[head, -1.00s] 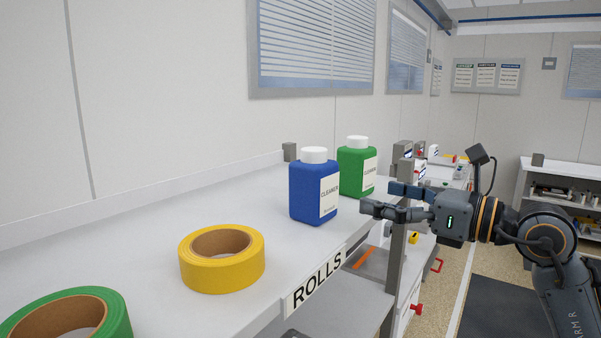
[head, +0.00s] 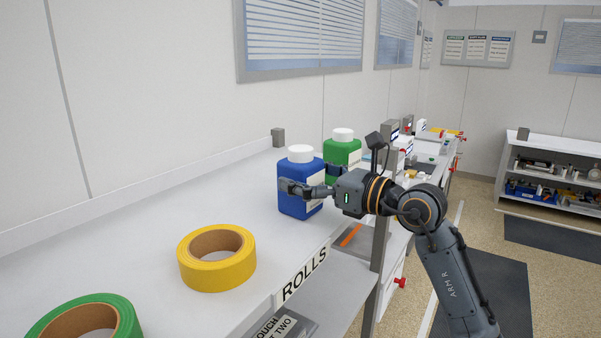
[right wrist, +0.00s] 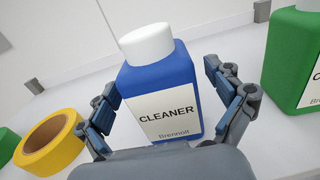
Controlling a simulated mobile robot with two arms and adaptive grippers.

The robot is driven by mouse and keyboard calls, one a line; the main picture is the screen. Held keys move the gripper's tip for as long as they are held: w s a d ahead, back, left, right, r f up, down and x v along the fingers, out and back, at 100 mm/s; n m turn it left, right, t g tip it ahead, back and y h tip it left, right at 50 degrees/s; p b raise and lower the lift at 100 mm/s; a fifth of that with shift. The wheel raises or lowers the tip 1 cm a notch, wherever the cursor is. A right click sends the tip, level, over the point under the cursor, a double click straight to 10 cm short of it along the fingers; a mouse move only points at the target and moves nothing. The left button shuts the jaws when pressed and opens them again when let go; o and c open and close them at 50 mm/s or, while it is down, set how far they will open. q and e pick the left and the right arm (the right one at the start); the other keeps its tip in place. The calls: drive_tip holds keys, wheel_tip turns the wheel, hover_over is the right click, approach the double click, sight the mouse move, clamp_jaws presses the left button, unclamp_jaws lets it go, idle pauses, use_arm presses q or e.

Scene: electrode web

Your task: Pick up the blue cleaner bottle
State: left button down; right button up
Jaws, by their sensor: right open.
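The blue cleaner bottle (head: 293,200) with a white cap stands upright on the shelf top. In the right wrist view the bottle (right wrist: 158,84) faces me with its white CLEANER label. My right gripper (head: 308,182) is open, with one finger on each side of the bottle. In the right wrist view its fingers (right wrist: 167,108) flank the bottle's body, with a visible gap at least on the right side. In the head view the near finger covers part of the bottle's front. My left gripper is not in view.
A green bottle (head: 343,149) stands just behind and right of the blue one. A yellow tape roll (head: 236,272) and a green tape roll (head: 118,312) lie on the shelf top (head: 150,240) toward the front left. A grey post (head: 377,265) stands at the shelf's right edge.

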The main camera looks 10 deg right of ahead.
drive_tip(key=shift+w+a, duration=0.45)
drive_tip(key=shift+d, duration=0.1)
drive_tip(key=c, duration=1.4)
drive_tip(key=shift+c, duration=1.3)
drive_tip(key=shift+r, duration=0.1)
